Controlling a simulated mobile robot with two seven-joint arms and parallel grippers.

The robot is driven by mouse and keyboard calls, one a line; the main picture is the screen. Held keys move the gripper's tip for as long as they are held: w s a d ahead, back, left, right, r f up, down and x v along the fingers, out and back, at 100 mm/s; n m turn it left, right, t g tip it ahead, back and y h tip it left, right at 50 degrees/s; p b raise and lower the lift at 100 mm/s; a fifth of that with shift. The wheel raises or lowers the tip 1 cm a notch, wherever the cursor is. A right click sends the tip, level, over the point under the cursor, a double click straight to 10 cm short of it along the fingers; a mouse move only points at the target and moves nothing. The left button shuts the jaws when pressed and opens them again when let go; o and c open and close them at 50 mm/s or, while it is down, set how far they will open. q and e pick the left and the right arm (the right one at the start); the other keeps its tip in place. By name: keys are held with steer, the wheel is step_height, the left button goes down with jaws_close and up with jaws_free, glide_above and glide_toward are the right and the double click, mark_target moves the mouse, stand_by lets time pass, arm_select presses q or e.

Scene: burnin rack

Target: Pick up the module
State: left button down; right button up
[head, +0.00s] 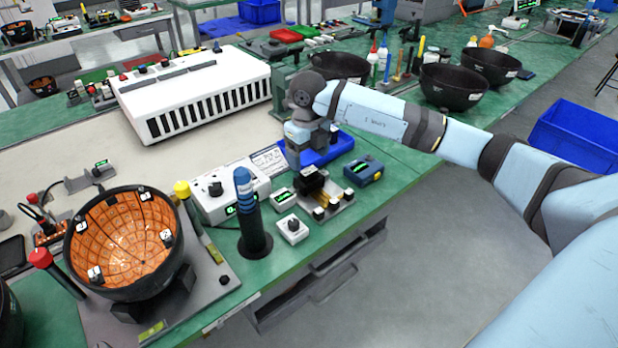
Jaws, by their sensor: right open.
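My right arm reaches in from the right. Its gripper (300,150) points down beside a blue tray (328,152) on the green bench. The fingertips are small and partly hidden behind the hand, and I see nothing held. No part is clearly marked as the module. A small dark block sits on a grey fixture (318,190) just in front of the gripper, and a blue-and-dark device (362,169) lies to its right. Anything in the tray behind the gripper is hidden. My left gripper is not in view.
A white slotted rack (195,92) stands behind left. A black bowl with an orange tiled inside (125,240) stands front left. A blue-topped black post (248,215) rises near the front edge. Several black bowls (450,87) stand back right.

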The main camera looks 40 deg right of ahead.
mark_target(309, 170)
step_height(309, 170, down, 5)
steer(key=shift+s+r, duration=0.15)
steer(key=c, duration=1)
steer(key=shift+r, duration=0.15)
